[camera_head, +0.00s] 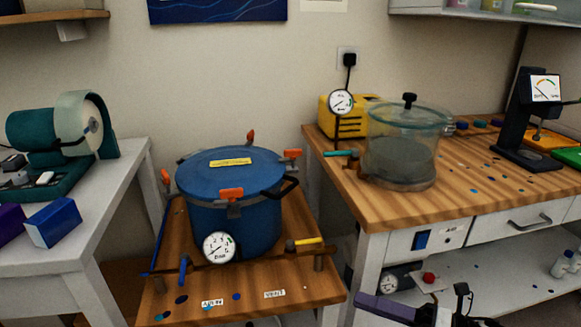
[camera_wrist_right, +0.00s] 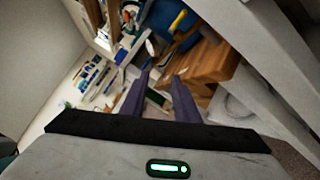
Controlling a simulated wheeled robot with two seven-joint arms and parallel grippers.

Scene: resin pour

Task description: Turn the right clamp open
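The blue pressure pot (camera_head: 235,215) stands on a low wooden stand, its lid (camera_head: 225,170) on top. Several clamps with orange handles sit around the lid rim. The right clamp (camera_head: 292,153) is at the lid's right edge, above a black side handle. Others are the front clamp (camera_head: 231,194), left clamp (camera_head: 165,176) and back clamp (camera_head: 251,136). My right gripper (camera_head: 388,307) is low at the bottom right, well away from the pot. In the wrist view its purple fingers (camera_wrist_right: 160,84) are apart with nothing between them. My left gripper is out of view.
A pressure gauge (camera_head: 219,247) and a yellow-handled valve (camera_head: 305,242) stick out at the pot's front. The right workbench (camera_head: 460,190) carries a glass chamber (camera_head: 402,145) and a yellow pump (camera_head: 345,118). A white table (camera_head: 95,210) stands left. A gap separates stand and workbench.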

